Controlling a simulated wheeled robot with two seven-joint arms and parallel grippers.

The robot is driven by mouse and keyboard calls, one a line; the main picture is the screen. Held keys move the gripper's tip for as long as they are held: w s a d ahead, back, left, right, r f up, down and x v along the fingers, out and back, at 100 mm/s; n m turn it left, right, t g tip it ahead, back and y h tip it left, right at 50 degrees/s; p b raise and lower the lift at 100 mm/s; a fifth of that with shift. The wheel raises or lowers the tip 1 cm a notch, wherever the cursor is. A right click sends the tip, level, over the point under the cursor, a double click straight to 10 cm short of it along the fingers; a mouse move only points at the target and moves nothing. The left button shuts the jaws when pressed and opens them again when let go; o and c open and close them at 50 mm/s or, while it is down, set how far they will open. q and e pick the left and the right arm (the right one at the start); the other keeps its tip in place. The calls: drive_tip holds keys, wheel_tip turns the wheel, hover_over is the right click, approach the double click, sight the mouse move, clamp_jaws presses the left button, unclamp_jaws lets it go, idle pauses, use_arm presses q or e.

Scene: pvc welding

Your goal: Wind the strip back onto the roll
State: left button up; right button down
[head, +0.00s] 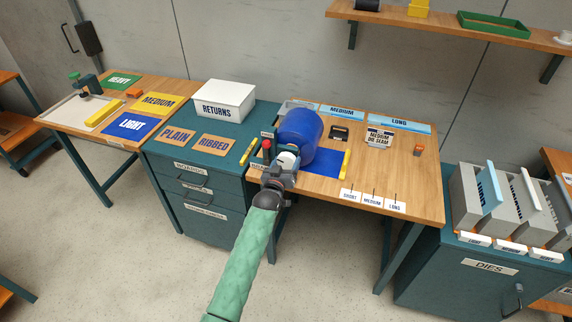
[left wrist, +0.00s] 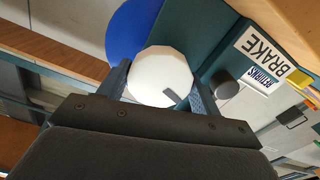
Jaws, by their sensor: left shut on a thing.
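The blue roll (head: 299,136) stands at the left end of the right wooden table, and its blue face also shows in the left wrist view (left wrist: 128,28). A flat blue sheet (head: 326,163), which looks like the strip, lies on the table right of the roll. My left gripper (head: 284,168) is at the near side of the roll, shut on a white round knob (left wrist: 160,72). The knob sits between the two fingers in the left wrist view, in front of the blue face. My right gripper is not in view.
A red-topped post (head: 267,148) stands just left of the roll. The white RETURNS box (head: 224,98) is on the teal cabinet to the left. Yellow bars (head: 346,163) lie near the sheet. SHORT, MEDIUM and LONG labels (head: 372,200) line the front edge.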

use_arm(q)
drive_tip(key=m, duration=0.3)
drive_tip(key=shift+f, duration=0.1)
drive_tip(key=shift+m+b, duration=0.35)
drive_tip(key=shift+m, duration=0.95)
drive_tip(key=shift+m+b, duration=0.3)
drive_tip(key=shift+m, duration=0.2)
drive_tip(key=m, duration=0.2)
drive_tip(key=shift+m+b, duration=0.3)
drive_tip(key=shift+m, duration=1.1)
drive_tip(key=shift+m+b, duration=0.4)
drive_tip(key=shift+m, duration=0.6)
drive_tip(key=o, duration=1.4)
drive_tip(key=shift+s, duration=0.2)
drive_tip(key=shift+s+a+f+b, duration=0.1)
drive_tip(key=shift+s+a+b, duration=0.1)
drive_tip(key=shift+s+b, duration=0.15)
drive_tip(key=b+v, duration=0.2)
drive_tip(key=v, duration=0.4)
drive_tip(key=shift+s, duration=0.35)
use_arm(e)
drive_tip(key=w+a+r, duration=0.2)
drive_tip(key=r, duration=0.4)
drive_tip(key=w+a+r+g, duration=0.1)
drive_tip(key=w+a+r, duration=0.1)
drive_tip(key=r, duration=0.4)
